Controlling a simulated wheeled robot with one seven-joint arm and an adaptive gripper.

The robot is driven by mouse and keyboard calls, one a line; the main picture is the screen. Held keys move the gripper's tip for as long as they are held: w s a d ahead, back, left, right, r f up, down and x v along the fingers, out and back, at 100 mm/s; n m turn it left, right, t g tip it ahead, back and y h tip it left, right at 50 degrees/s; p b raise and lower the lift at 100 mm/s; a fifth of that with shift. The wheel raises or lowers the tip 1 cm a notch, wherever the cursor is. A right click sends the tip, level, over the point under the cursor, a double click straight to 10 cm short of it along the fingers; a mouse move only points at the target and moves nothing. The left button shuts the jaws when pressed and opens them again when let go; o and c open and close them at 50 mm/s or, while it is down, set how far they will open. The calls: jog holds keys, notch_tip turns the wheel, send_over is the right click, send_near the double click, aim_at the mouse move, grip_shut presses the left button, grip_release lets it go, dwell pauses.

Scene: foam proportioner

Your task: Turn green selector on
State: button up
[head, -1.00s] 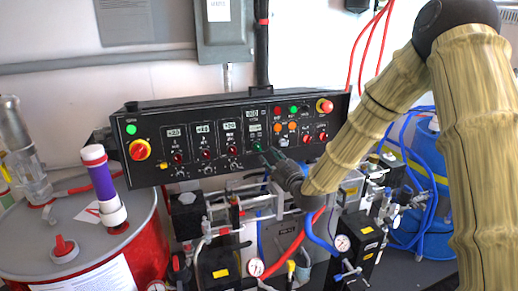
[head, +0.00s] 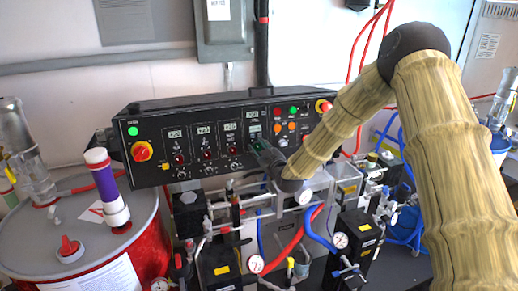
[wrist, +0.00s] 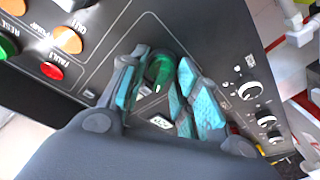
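The green selector (wrist: 187,75) is a translucent green knob on the black control panel (head: 150,112). In the wrist view it sits between the two teal-padded fingers of my gripper (wrist: 160,92), one on each side. The fingers are apart, with dark panel showing between them below the knob. Whether the pads touch the knob is hard to tell. In the head view my gripper (head: 262,152) is at the panel's lower middle and hides the selector there.
A red emergency knob (head: 323,106) is at the panel's right and a red-yellow switch (head: 142,151) at its left. White-marked knobs (wrist: 250,90) and an orange button (wrist: 68,40) lie near the fingers. Hoses and gauges (head: 340,240) crowd below.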

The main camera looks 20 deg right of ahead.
jog(key=c, duration=0.6)
jog(key=shift+f+m+b, duration=0.15)
jog(key=shift+m+b, duration=0.15)
jog(key=shift+b, duration=0.2)
jog(key=shift+f+m+h+b, duration=0.1)
jog(key=shift+m+h+b, duration=0.2)
jog(key=shift+m+b, duration=0.9)
jog(key=m+h+b, duration=0.1)
jog(key=m+b, duration=0.2)
jog(key=shift+t, duration=0.3)
jog(key=m+b, duration=0.1)
jog(key=m, duration=0.1)
jog(key=m+h+b, duration=0.1)
jog(key=m+b, duration=0.1)
jog(key=m, duration=0.1)
jog(key=shift+h, duration=0.3)
jog(key=shift+r+m+h+b, duration=0.2)
jog(key=shift+m+h+b, duration=0.1)
jog(key=shift+m+b, duration=0.9)
jog(key=shift+d+m, duration=0.1)
jog(key=shift+m, duration=0.4)
